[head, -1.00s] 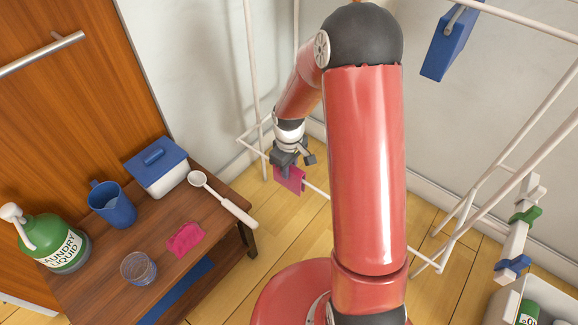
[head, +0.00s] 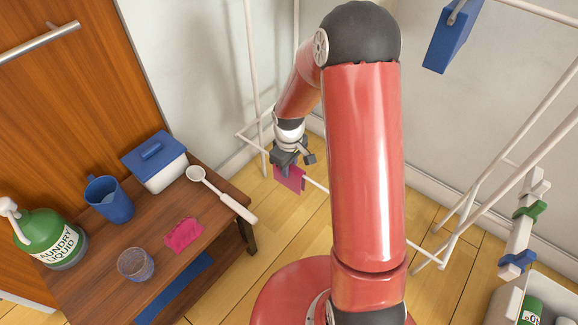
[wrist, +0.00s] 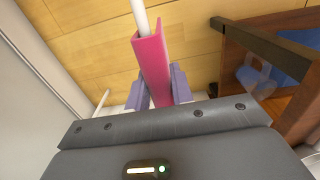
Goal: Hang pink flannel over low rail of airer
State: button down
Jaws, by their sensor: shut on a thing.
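The pink flannel (head: 289,180) is at the low rail (head: 316,186) of the white airer, beyond my arm. In the wrist view the flannel (wrist: 152,62) is folded lengthwise, and the white rail (wrist: 141,17) runs into its fold. My gripper (head: 291,160) is above the rail, pointing down, and is shut on the flannel. In the wrist view its two fingers (wrist: 160,90) stand on either side of the cloth. My upper arm hides part of the rail. I cannot tell how far the cloth hangs down on each side.
A wooden table (head: 95,288) at left holds a crumpled magenta cloth (head: 184,236), a white ladle (head: 222,194), a lidded box (head: 157,163), a blue jug (head: 109,200), a glass (head: 136,264) and a laundry liquid bottle (head: 49,238). A blue peg-like item (head: 450,37) hangs upper right.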

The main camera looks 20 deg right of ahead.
jog(key=shift+f, duration=0.2)
jog(key=c, duration=1.1)
grip_release()
jog(key=shift+c, duration=0.2)
jog(key=shift+r, duration=0.15)
notch_tip(320, 180, up, 8)
jog(key=shift+f+p, duration=0.2)
jog(key=shift+p, duration=0.4)
jog(key=s+r+m+t+p, duration=0.2)
jog(key=s+r+m, duration=0.1)
jog(key=s+r, duration=0.8)
jog(key=s+r+m+t+p, duration=0.2)
jog(key=s+r+m+t, duration=0.1)
jog(key=s+r, duration=0.8)
notch_tip(320, 180, up, 4)
jog(key=shift+r+m+t, duration=0.2)
jog(key=shift+m+t, duration=0.1)
jog(key=shift+m, duration=0.3)
